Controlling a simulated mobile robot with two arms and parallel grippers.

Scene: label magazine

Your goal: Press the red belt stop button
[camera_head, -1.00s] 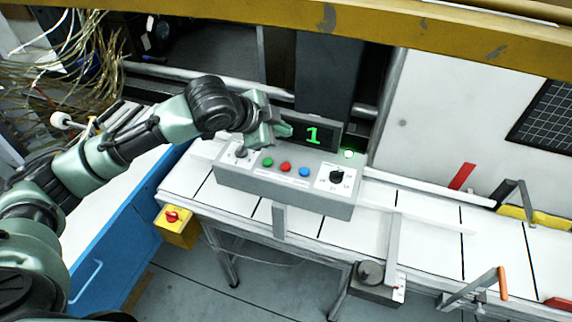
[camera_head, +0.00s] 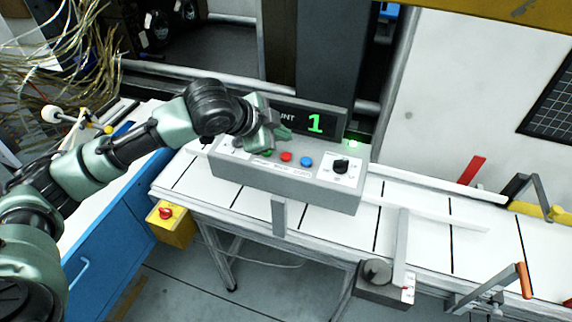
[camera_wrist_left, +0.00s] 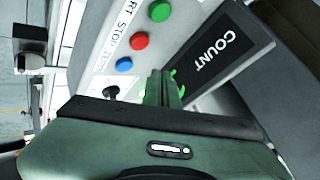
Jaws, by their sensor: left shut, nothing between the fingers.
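The red button (camera_head: 286,157) sits on the grey control box (camera_head: 290,181) between a green button (camera_head: 267,153) and a blue button (camera_head: 306,162). In the wrist view the red button (camera_wrist_left: 139,41) lies in the same row, beside the lettering "STOP". My left gripper (camera_head: 284,134) is shut and empty. My right gripper is not in view.
The display (camera_head: 310,122) behind the buttons shows a green 1. A black knob (camera_head: 341,165) is at the box's right. A yellow box with a red knob (camera_head: 166,213) hangs at the front left. The white conveyor (camera_head: 425,240) runs right, with a crank and bracket.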

